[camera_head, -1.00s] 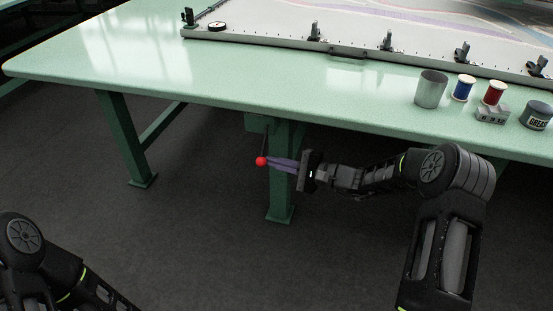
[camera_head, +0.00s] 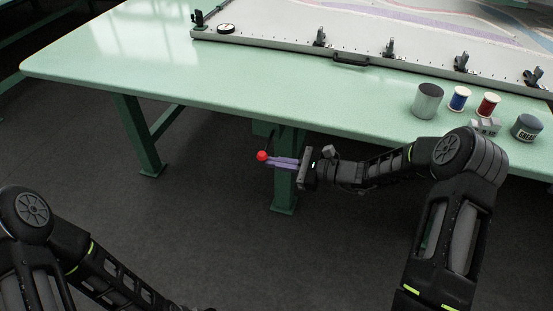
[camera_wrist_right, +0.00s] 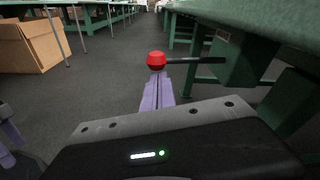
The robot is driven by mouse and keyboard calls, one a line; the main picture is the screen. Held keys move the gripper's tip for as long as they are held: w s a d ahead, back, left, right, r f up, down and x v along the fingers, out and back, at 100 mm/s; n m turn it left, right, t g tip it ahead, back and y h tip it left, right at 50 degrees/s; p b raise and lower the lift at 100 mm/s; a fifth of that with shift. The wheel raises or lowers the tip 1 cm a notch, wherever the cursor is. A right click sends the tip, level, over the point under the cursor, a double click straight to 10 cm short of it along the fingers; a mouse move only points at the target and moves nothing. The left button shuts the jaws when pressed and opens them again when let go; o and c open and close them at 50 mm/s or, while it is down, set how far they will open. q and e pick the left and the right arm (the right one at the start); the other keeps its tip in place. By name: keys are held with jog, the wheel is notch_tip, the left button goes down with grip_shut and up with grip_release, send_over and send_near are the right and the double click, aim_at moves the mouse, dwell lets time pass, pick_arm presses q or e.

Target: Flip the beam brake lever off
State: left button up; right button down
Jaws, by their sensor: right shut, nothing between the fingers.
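The brake lever ends in a red ball knob (camera_head: 262,156), below the front edge of the green table. In the right wrist view the knob (camera_wrist_right: 156,60) sits on a dark rod (camera_wrist_right: 195,60) that runs right to a green bracket (camera_wrist_right: 238,62). My right gripper (camera_head: 276,161) is shut and empty, its purple fingers pointing left. Its tips (camera_wrist_right: 158,88) are right at the knob, seemingly touching it. My left arm is at the lower left. Purple fingers, apparently of my left gripper (camera_wrist_right: 10,135), show partly at the left edge of the right wrist view.
The green table (camera_head: 200,85) has a leg (camera_head: 284,190) just behind my right gripper. A framed panel (camera_head: 290,44) with clamps, a metal cup (camera_head: 428,101), spools and a grease tin (camera_head: 527,127) are on top. A cardboard box (camera_wrist_right: 30,45) stands on the floor.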

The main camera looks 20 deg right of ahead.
jog(key=shift+s+a+r, duration=0.1)
jog(key=shift+r, duration=0.35)
dwell(0.4)
jog(key=s+d+f+b, duration=0.1)
jog(key=s+d, duration=0.4)
jog(key=d, duration=0.5)
jog(key=shift+s+f+b, duration=0.35)
jog(key=shift+f+b, duration=0.05)
jog(key=shift+f, duration=0.35)
